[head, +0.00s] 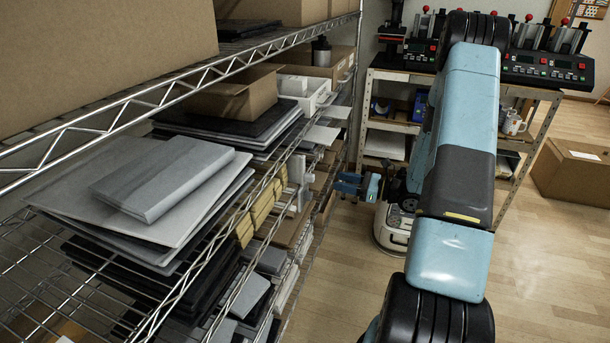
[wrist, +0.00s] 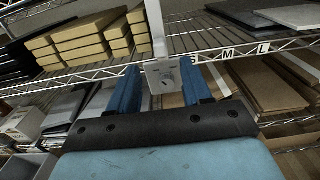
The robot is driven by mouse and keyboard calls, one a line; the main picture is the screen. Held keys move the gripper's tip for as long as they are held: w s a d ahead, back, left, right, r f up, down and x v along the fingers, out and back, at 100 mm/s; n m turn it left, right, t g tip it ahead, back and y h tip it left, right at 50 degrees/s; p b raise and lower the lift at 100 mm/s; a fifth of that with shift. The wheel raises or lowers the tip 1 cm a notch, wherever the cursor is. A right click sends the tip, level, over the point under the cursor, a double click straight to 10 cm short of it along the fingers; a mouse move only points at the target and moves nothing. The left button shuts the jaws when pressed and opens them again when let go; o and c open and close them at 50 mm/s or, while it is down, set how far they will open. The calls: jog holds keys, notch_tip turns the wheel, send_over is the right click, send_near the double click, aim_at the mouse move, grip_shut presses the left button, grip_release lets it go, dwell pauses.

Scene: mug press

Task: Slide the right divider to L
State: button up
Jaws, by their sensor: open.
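A white divider (wrist: 158,32) stands upright at the shelf's front edge in the wrist view, and its white lower plate (wrist: 163,78) hangs below the edge. My gripper (wrist: 158,69) has its two blue fingers spread, one on each side of the lower plate in the picture. I see a gap between plate and fingers; the depth between them is hard to judge. The label L (wrist: 263,48) is on the shelf edge to the right, beyond S and M (wrist: 228,54). In the head view my gripper (head: 350,184) points left at the shelf; white pieces (head: 297,168) there look like dividers.
Yellowish blocks (wrist: 88,38) are stacked left of the divider. Grey and black panels (wrist: 270,14) lie on the shelf at the right. Brown boards (wrist: 265,85) fill the shelf below.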

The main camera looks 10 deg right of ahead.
aim_at(305, 174)
jog(key=x, duration=1.3)
jog(key=shift+w+a, duration=0.1)
jog(key=shift+a, duration=0.05)
grip_shut()
